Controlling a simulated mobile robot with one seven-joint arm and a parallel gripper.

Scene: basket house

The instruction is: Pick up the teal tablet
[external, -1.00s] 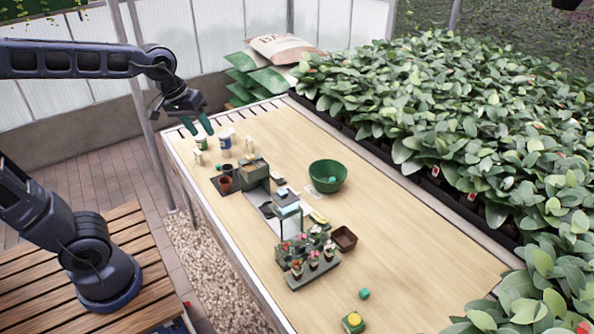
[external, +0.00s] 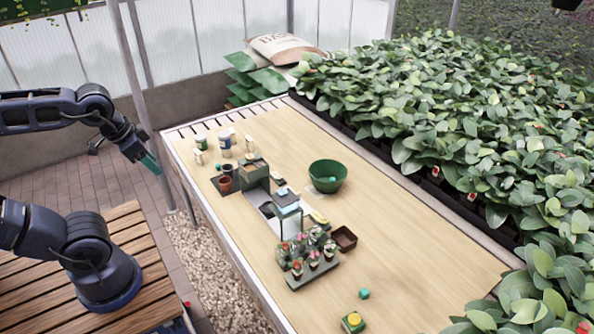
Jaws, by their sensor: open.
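My gripper (external: 150,163) is beside the left edge of the table, above the brick floor. Its teal fingers point down and to the right, and nothing shows between them. I cannot tell for sure which thing is the teal tablet. A small teal-green block (external: 364,293) lies on the table near the front. A small teal piece (external: 333,179) shows inside the green bowl (external: 322,188). A pale blue flat piece (external: 289,210) lies on top of a clear-sided stand in the table's middle. My gripper is well apart from all of these.
Cans and cups (external: 225,146) stand at the table's far left end. Potted flowers (external: 312,258) and a brown square pot (external: 344,238) are in the middle. A green box with a yellow top (external: 353,322) is at the front. The table's right side is mostly clear.

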